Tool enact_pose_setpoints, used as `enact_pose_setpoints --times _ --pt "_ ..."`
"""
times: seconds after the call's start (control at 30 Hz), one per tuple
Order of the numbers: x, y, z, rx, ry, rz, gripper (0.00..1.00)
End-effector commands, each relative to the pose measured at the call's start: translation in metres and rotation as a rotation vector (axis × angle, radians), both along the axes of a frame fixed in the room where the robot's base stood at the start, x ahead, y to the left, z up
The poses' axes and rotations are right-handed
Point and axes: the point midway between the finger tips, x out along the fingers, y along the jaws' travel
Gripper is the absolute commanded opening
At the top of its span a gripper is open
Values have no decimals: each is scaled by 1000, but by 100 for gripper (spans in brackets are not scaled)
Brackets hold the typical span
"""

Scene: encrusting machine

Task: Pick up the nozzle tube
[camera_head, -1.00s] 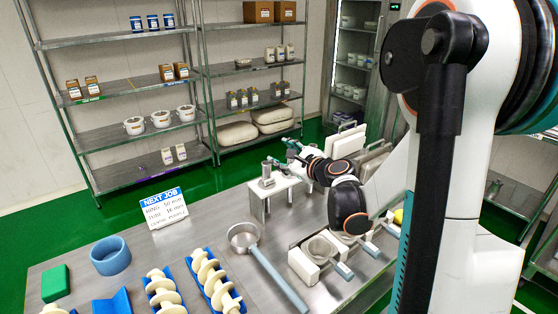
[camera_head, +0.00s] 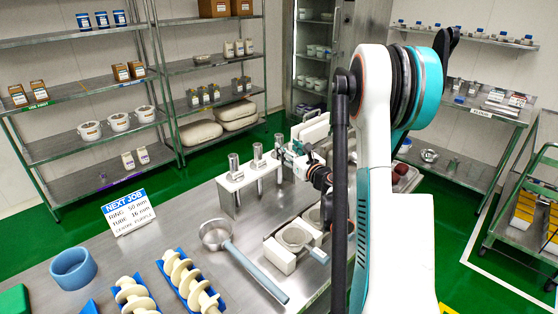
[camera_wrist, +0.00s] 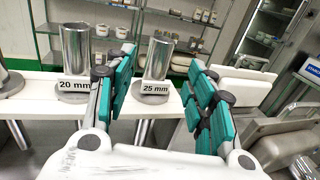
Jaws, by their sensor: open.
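Several metal nozzle tubes stand upright on a white stand (camera_head: 250,177) on the steel table. In the head view I see a left tube (camera_head: 234,166) and a middle tube (camera_head: 257,155); the right end is partly hidden by my gripper (camera_head: 291,154). In the wrist view my gripper (camera_wrist: 162,60) is open and empty, its teal-padded fingers apart. The tube labelled 25 mm (camera_wrist: 158,56) shows between the fingers, beyond them. The tube labelled 20 mm (camera_wrist: 76,46) stands left of the left finger. Another tube (camera_wrist: 3,75) is cut off at the left edge.
A job card (camera_head: 129,212) reads ring 50 mm, tube 16 mm, centre purple. White blocks (camera_wrist: 243,88) stand right of my gripper. Shelves stand behind.

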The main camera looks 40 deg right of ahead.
Motion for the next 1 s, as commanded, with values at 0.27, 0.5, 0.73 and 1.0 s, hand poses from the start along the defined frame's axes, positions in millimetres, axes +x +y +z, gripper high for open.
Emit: enact_pose_setpoints --times 0.27,0.5,0.73,1.0 --pt "21 -2 -1 -1 0 1 50" --pt "55 -4 0 -1 0 1 50" --pt "66 -6 2 -1 0 0 50" --pt "65 -6 2 -1 0 0 23"
